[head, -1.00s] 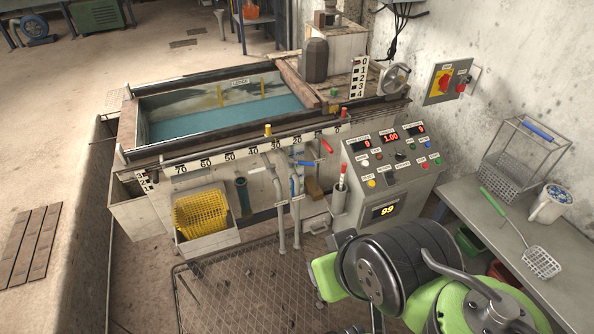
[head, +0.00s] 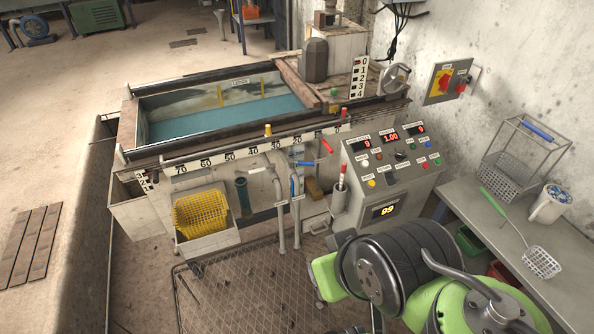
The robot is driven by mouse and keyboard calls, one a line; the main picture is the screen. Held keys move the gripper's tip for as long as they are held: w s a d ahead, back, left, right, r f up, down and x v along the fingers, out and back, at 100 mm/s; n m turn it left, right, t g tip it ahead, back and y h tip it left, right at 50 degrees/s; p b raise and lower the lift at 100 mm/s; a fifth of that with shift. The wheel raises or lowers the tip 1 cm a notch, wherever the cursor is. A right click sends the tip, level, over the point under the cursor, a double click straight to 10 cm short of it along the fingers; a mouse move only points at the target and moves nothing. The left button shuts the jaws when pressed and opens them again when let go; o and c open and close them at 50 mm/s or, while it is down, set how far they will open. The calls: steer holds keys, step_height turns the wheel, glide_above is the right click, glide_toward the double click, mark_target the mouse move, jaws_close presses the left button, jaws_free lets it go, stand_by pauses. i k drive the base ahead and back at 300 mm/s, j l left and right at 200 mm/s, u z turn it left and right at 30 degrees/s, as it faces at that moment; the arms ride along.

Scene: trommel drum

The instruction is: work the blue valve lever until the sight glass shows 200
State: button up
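A blue lever (head: 307,164) sticks out roughly level to the right from the pipework on the tank's front, below the number scale. A second blue piece (head: 293,186) stands upright on a pipe just below it. I cannot tell for certain which is the valve lever. A lit yellow display (head: 384,211) low on the control console reads about 99; I cannot tell if it is the sight glass. My arm's black and green links fill the lower right, but my gripper is not in view.
The tank (head: 220,118) holds blue-green water. A red lever (head: 328,146) and a red-topped white handle (head: 342,180) are close right of the blue lever. The console (head: 398,165) stands right of them. A yellow basket (head: 201,213) is at left, a mesh platform (head: 260,285) below.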

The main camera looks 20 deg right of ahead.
mark_target(306, 164)
steer(key=i, duration=1.6)
